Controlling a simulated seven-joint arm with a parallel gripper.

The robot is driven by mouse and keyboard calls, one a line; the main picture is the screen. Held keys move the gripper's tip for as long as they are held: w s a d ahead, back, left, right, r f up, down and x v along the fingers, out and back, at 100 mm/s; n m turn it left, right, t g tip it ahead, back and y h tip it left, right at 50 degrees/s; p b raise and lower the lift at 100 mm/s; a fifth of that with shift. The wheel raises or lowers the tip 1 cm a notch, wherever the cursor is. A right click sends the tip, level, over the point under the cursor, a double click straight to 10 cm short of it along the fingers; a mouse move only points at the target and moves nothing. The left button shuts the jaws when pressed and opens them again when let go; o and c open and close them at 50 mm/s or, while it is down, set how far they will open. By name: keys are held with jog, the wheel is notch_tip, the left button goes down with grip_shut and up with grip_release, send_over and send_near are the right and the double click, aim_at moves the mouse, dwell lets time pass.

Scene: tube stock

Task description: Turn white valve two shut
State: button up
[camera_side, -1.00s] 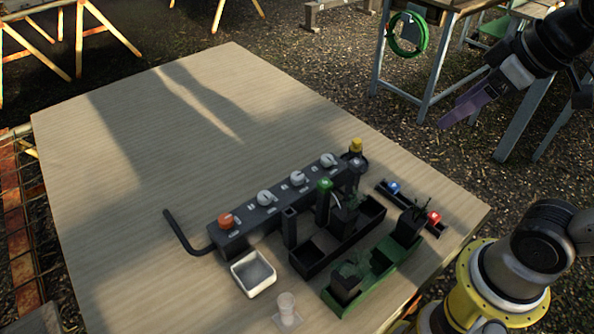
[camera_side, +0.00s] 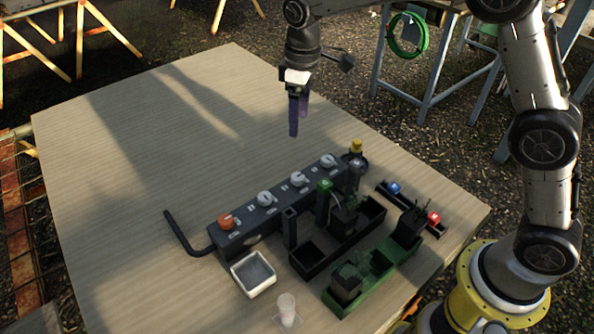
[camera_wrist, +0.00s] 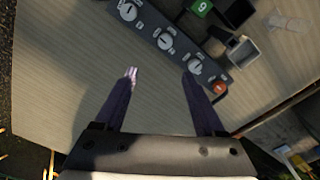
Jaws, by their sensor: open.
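A dark valve manifold (camera_side: 245,222) lies on the table with three white knobs in a row: one next to the orange knob (camera_side: 225,221), a middle one (camera_side: 296,177) and one at the far right end (camera_side: 327,160). The white knobs also show in the wrist view, the middle one (camera_wrist: 165,41) ahead of my fingers. The labels beside them are too small to read. My gripper (camera_side: 294,130) is open and empty, fingers pointing down, above the table behind the manifold. In the wrist view its fingers (camera_wrist: 160,75) are apart and touch nothing.
In front of the manifold stand a green-topped post (camera_side: 324,186), a black tray (camera_side: 312,264), a green tray (camera_side: 345,309) and a white bin (camera_side: 253,286). A yellow knob (camera_side: 356,146) stands at the right end. A bent pipe (camera_side: 178,232) leaves the left end. The table behind is clear.

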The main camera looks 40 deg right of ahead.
aim_at(297, 176)
jog(key=shift+g, duration=0.3)
jog(key=f, duration=1.6)
jog(key=shift+s+a+f, duration=0.2)
jog(key=shift+a, duration=0.2)
grip_shut()
